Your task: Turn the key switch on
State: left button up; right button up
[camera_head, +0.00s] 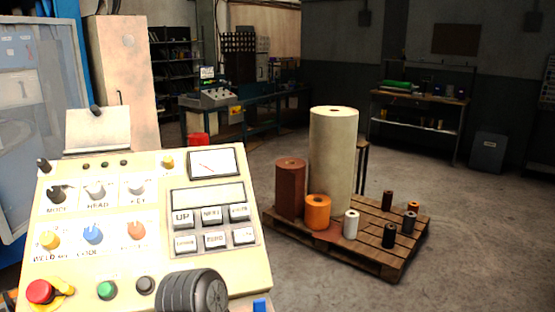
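The key switch (137,186) is a small grey knob on a white plate labelled KEY, in the upper row of the cream control panel (160,277). The panel fills the lower left of the head view. The HEAD knob (96,190) and the dark MODE knob (57,194) sit to its left in the same row. The key switch is unobstructed, but its exact turn position is too small to tell.
The panel also carries a red button (40,291), a green button (107,289), a blue knob (92,234), several grey keys and a gauge (213,163). A ribbed black wheel (190,294) stands at its front edge. A pallet (385,262) with rolls stands right; floor between is clear.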

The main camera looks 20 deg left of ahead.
aim_at(136, 186)
jog(key=u, duration=1.6)
